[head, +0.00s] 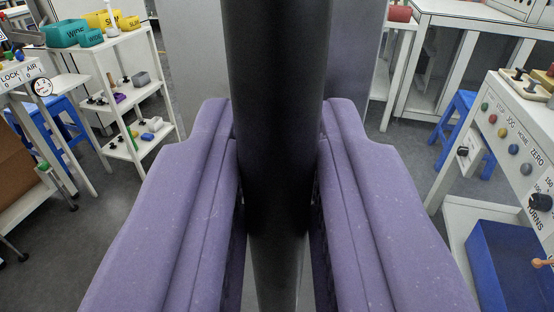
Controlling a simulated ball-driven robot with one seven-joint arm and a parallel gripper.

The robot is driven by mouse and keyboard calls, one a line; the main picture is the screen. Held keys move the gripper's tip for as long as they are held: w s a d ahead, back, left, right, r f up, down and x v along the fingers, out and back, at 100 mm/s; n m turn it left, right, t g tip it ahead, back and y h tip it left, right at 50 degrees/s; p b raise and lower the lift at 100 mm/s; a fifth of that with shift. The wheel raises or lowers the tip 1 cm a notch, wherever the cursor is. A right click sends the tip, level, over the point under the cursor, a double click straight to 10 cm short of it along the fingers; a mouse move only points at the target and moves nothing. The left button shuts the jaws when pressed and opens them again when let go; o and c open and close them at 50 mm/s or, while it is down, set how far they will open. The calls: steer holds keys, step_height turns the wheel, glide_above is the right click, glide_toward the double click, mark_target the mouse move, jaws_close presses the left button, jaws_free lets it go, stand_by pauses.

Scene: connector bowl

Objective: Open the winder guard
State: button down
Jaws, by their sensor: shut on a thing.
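My gripper (278,125) has two thick purple fingers, one on each side of a dark round upright bar (279,60). The fingers are shut on the bar, which looks like a handle. The bar runs from the top edge to the bottom edge of the head view, black above and greyer below. Behind it are flat pale grey panels (193,55), perhaps the winder guard. The bar and fingers hide most of these panels, and I cannot tell whether the guard is open or shut.
A white shelf rack (130,92) with small parts stands left, with teal and yellow bins on top. Grey floor (400,150) shows between.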

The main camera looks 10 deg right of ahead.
steer(key=c, duration=1.2)
jaws_free()
steer(key=shift+o, duration=0.2)
steer(key=p+v, duration=0.2)
steer(key=v, duration=0.5)
steer(key=shift+s+a, duration=0.15)
steer(key=shift+s, duration=0.25)
